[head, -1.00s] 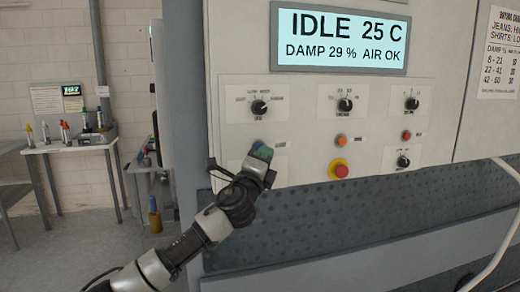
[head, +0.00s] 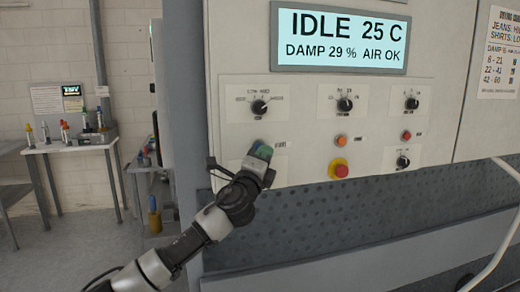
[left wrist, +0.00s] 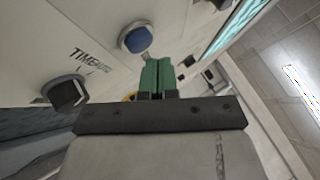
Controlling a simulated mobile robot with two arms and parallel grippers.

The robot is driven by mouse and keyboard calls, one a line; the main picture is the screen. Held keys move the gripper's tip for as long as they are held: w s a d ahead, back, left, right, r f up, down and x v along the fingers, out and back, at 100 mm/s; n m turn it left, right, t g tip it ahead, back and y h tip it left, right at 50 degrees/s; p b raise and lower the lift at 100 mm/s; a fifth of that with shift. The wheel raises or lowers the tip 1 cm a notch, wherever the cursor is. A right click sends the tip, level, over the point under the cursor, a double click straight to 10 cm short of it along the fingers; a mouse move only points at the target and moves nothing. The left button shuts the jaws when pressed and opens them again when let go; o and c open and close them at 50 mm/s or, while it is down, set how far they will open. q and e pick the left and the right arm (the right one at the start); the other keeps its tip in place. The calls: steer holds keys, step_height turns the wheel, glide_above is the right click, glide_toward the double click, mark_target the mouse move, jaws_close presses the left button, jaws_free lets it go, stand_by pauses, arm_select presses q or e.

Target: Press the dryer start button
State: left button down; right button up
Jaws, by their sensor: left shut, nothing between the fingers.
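The dryer control panel (head: 310,128) fills the right half of the head view. My left gripper (head: 262,152) is at its lower left, beside a small label that seems to read START, and it covers most of what is behind it. In the left wrist view a blue round button (left wrist: 135,38) with a pale ring sits just beyond the green fingertips (left wrist: 157,66). The fingers are shut with nothing between them. I cannot tell whether they touch the button. My right gripper is not in view.
Near the gripper are an orange button (head: 340,140), a red button on a yellow base (head: 339,168) and black knobs, one (head: 260,107) above. The display (head: 340,38) reads IDLE 25 C, DAMP 29 %, AIR OK. A black knob (left wrist: 66,92) marked TIME shows in the left wrist view.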

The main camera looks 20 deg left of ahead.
arm_select(q)
steer(key=shift+w+a, duration=0.15)
steer(key=shift+w, duration=0.1)
steer(key=shift+w+a, duration=0.3)
steer(key=shift+w, duration=0.1)
stand_by(0.8)
steer(key=shift+s+d, duration=0.1)
steer(key=shift+s, duration=0.05)
steer(key=shift+s+d, duration=0.35)
steer(key=shift+s, duration=0.25)
steer(key=s+d+p, duration=0.1)
steer(key=s, duration=0.1)
steer(key=s+d+p, duration=0.1)
steer(key=s+d, duration=0.1)
stand_by(0.6)
steer(key=shift+a, duration=0.1)
stand_by(0.4)
